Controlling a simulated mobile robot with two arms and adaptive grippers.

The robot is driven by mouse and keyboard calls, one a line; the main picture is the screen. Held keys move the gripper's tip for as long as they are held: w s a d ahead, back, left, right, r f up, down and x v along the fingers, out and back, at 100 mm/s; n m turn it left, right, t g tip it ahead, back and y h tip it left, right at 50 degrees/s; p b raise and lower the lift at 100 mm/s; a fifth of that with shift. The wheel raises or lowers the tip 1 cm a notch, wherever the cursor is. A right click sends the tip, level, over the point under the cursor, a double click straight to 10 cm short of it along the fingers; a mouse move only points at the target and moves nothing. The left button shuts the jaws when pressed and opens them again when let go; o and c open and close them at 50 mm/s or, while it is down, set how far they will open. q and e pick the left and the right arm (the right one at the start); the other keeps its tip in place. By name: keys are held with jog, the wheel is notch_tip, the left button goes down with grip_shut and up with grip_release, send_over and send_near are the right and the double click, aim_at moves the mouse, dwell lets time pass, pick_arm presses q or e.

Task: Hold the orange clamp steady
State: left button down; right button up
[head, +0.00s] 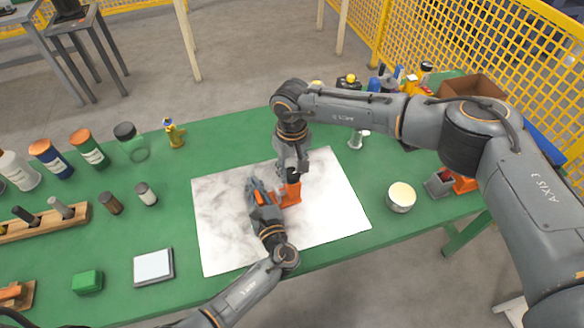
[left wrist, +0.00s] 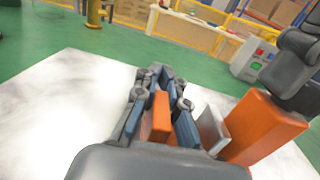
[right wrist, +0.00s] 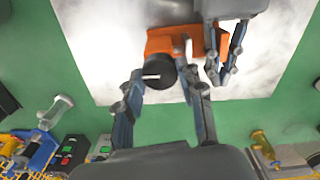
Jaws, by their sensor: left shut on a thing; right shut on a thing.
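The orange clamp (head: 291,191) stands on a white marbled sheet (head: 335,205) on the green table. My left gripper (head: 257,190) is shut on an orange part of the clamp, which shows between its fingers in the left wrist view (left wrist: 161,118). A grey plate (left wrist: 212,130) and the clamp's larger orange body (left wrist: 262,130) are to the right of those fingers. My right gripper (head: 293,170) comes down from above, shut on the clamp's black knob (right wrist: 159,71). The arms and fingers partly hide the clamp in the head view.
A round cream-lidded tin (head: 401,196) and a grey-and-orange item (head: 440,183) stand to the right. A white-topped block (head: 153,267) and a green block (head: 88,281) lie at the front left. Bottles and jars (head: 88,148) line the left side. The sheet around the clamp is clear.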

aim_at(292, 173)
jog(key=shift+a, duration=0.1)
jog(key=o, duration=1.2)
jog(key=shift+r, duration=0.1)
notch_tip(292, 173, up, 12)
jog(key=shift+f, duration=0.1)
pick_arm(q)
jog(key=c, duration=1.3)
grip_release()
jog(key=shift+c, duration=0.2)
